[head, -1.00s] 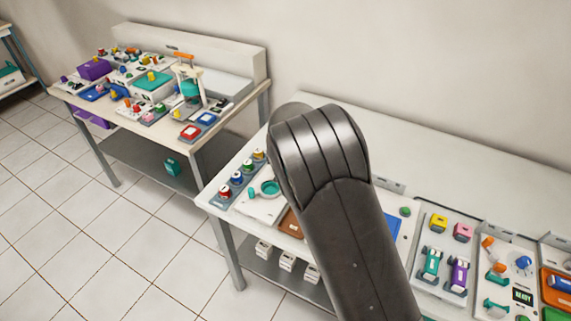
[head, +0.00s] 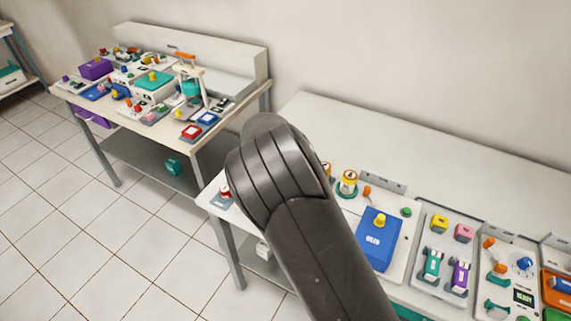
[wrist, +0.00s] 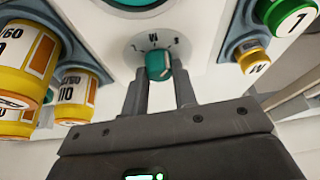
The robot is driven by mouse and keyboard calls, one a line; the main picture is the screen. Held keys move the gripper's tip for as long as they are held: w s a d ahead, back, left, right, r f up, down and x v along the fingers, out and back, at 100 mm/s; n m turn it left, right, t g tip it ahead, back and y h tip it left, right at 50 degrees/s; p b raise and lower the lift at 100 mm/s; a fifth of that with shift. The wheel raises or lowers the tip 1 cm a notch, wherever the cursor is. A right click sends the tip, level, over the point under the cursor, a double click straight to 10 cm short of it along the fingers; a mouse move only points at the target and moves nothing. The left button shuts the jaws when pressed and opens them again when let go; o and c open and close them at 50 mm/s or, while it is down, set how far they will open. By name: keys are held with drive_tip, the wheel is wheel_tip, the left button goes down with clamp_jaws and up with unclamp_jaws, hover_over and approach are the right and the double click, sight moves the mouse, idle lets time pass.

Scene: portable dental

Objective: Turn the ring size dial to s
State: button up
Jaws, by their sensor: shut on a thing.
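The ring size dial (wrist: 158,66) is a small teal knob on a white panel (wrist: 203,45), in the middle of the wrist view. Printed marks sit in an arc above it, with an M (wrist: 153,37) near the top; the side marks are too small to read surely. A pale line on the knob points roughly upward. My gripper (wrist: 159,78) is shut on the dial, one finger on each side. In the head view my arm hides the gripper and the dial.
Yellow-labelled jars (wrist: 75,95) stand close left of my fingers. In the head view a blue box (head: 372,250) with a yellow knob is right of my arm.

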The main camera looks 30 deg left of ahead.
drive_tip(key=o, duration=1)
drive_tip(key=v, duration=1)
drive_tip(key=shift+s+r, duration=0.2)
drive_tip(key=shift+r, duration=0.15)
